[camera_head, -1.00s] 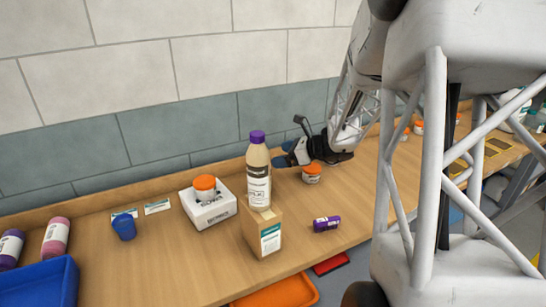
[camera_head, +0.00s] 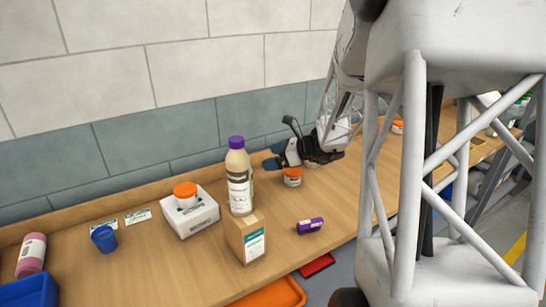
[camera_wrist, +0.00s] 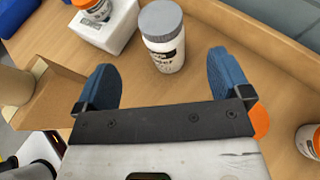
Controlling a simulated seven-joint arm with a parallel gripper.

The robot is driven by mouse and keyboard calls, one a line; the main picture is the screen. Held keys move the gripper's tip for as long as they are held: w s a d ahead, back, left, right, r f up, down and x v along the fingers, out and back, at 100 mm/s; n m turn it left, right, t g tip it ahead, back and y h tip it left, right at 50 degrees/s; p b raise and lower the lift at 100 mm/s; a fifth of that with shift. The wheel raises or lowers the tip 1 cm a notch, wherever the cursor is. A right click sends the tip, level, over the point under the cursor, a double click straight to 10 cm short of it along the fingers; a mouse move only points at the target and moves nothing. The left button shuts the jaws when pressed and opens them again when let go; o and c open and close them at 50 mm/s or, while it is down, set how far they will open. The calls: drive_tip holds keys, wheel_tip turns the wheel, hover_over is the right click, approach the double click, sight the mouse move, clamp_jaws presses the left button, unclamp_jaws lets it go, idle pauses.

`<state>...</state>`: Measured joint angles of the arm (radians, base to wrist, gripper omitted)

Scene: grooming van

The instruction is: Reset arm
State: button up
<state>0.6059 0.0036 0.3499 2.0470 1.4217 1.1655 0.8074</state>
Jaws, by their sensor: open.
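My gripper (camera_head: 276,157) is over the back of the wooden counter, close to an orange-lidded jar (camera_head: 292,177) in the head view. Its two blue fingers are spread apart and empty in the wrist view (camera_wrist: 163,65). A white jar with a grey lid (camera_wrist: 164,42) stands beyond and between the fingertips there, not gripped. An orange lid (camera_wrist: 260,120) shows partly behind the right finger. The white lattice of my arm fills the right of the head view and hides part of the counter.
A purple-capped bottle (camera_head: 239,180) stands on a cardboard box (camera_head: 245,240). A white box (camera_head: 190,216) carries another orange-lidded jar (camera_head: 186,195). A purple container (camera_head: 310,226) lies near the front edge. A blue cup (camera_head: 103,238) stands left. The tiled wall closes the back.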

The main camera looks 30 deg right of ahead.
idle(0.3)
drive_tip(key=s+a+r+n+g+h, duration=0.35)
drive_tip(key=s+a+r+n, duration=0.3)
drive_tip(key=r+n, duration=0.45)
drive_tip(key=s+a+r+n+g+h, duration=0.2)
drive_tip(key=s+a+r+n+h, duration=0.3)
drive_tip(key=a+r+n, duration=0.6)
drive_tip(key=s+f+n, duration=0.1)
drive_tip(key=s, duration=0.1)
drive_tip(key=s+f+n, duration=0.1)
drive_tip(key=s+f, duration=0.1)
drive_tip(key=s+a+f+n, duration=0.1)
drive_tip(key=s, duration=0.1)
drive_tip(key=shift+s+f+n+h, duration=0.25)
drive_tip(key=shift+n, duration=0.05)
drive_tip(key=s+a+f, duration=0.2)
drive_tip(key=s+f, duration=0.3)
drive_tip(key=s, duration=0.2)
drive_tip(key=s+a+f+n+g, duration=0.1)
drive_tip(key=s+a+f, duration=0.2)
drive_tip(key=s+f, duration=0.2)
drive_tip(key=s, duration=0.3)
drive_tip(key=shift+f+h, duration=0.15)
drive_tip(key=shift+h, duration=0.25)
